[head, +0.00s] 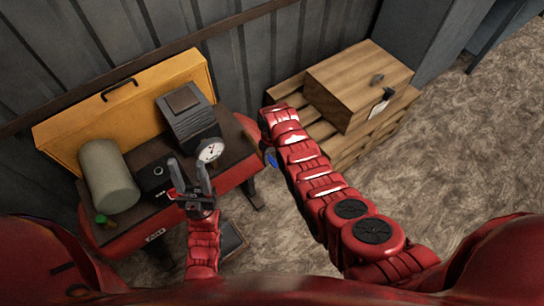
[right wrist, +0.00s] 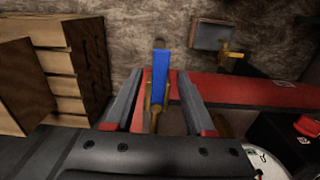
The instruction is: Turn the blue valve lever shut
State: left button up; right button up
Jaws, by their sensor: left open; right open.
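The blue valve lever (right wrist: 160,68) shows in the right wrist view, with brass-coloured metal (right wrist: 155,96) around its near end. My right gripper (right wrist: 161,76) is open, with one finger on each side of the lever; I see gaps between them and no clear contact. In the head view only a small blue bit of the lever (head: 271,158) shows beside my right arm, at the right end of the red bench. The right gripper's fingers are hidden there.
The red bench (head: 238,174) carries a grey cylinder (head: 108,176), a dark box (head: 155,178), a gauge (head: 210,150) and a grey machine block (head: 186,112). A wooden box (head: 350,80) on pallets stands right of it. The floor at right is clear.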

grip_shut()
dwell(1.3)
